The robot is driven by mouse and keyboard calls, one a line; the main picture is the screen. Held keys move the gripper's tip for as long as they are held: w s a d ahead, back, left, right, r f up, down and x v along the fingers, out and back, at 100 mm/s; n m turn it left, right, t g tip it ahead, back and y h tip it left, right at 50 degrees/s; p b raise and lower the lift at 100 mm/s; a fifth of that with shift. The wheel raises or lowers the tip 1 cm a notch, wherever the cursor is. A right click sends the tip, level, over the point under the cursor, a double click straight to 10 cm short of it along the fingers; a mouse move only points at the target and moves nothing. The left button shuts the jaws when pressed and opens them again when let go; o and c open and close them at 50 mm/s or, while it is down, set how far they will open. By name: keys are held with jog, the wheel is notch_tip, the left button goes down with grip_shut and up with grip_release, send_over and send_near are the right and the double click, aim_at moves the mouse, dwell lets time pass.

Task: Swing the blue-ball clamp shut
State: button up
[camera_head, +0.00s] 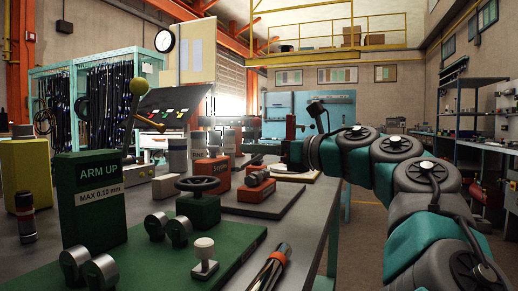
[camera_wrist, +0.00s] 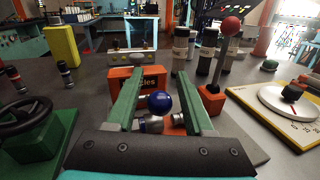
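The blue ball (camera_wrist: 160,103) shows in the wrist view, low between the two green fingers of my gripper (camera_wrist: 159,74). The fingers are wide apart, with a gap on each side of the ball, so my gripper is open. Metal parts and an orange piece show just below the ball; the rest of the clamp is hidden behind my gripper's body. An orange block with partly covered lettering (camera_wrist: 152,78) stands just beyond the ball. In the head view my arm reaches in from the right over the bench; I cannot make out the blue ball there.
A red-ball lever (camera_wrist: 231,24) stands upright to the right, near a white dial on a yellow plate (camera_wrist: 270,122). A green block with a black handwheel (camera_wrist: 45,135) is at left. The green "ARM UP" fixture (camera_head: 90,205) stands at the bench's near left.

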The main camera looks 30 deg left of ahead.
grip_shut()
dwell(1.2)
